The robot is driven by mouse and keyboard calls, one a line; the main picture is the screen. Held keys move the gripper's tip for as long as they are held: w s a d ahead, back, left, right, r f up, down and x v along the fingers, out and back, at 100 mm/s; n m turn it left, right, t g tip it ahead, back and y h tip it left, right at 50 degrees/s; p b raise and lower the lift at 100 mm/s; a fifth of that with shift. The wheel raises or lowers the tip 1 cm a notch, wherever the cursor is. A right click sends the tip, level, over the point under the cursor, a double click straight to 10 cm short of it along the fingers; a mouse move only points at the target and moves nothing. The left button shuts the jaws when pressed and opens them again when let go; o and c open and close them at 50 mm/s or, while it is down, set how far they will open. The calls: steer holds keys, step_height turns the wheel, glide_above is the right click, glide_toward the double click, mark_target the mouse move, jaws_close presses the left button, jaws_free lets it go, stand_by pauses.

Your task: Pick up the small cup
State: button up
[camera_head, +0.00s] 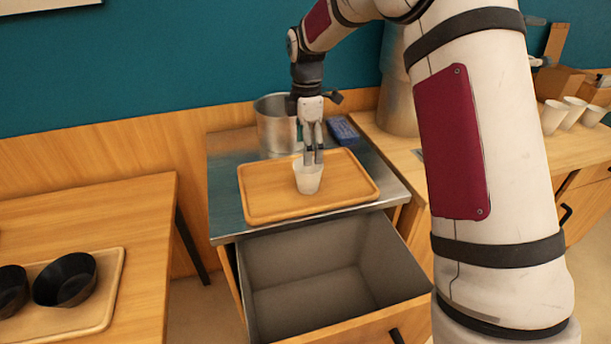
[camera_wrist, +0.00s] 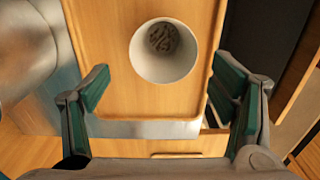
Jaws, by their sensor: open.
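The small white cup (camera_head: 308,178) stands upright on a wooden tray (camera_head: 262,207) on the metal-topped cabinet. In the wrist view the cup (camera_wrist: 140,62) shows from above, with dark brown pieces at its bottom. My gripper (camera_head: 313,158) points down right at the cup in the head view. In the wrist view its two green-padded fingers (camera_wrist: 165,90) are spread apart, with the cup ahead of and between their line. The fingers do not visibly grip the cup. The head view does not show clearly whether a finger touches the rim.
A metal pot (camera_head: 274,128) and a blue item (camera_head: 343,130) stand behind the tray. An empty open drawer (camera_head: 335,262) juts out below the cabinet top. Black bowls (camera_head: 66,280) sit on a tray at left. White cups (camera_head: 573,112) stand on the right counter.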

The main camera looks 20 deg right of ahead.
mark_target(308, 178)
step_height(308, 178, down, 5)
steer(key=shift+r, duration=0.1)
steer(key=shift+s+d+f, duration=0.1)
steer(key=shift+s+f, duration=0.05)
steer(key=shift+f, duration=1.2)
steer(key=shift+s+d+f, duration=0.1)
steer(key=shift+f, duration=1.25)
steer(key=c, duration=0.7)
steer(key=shift+c, duration=0.2)
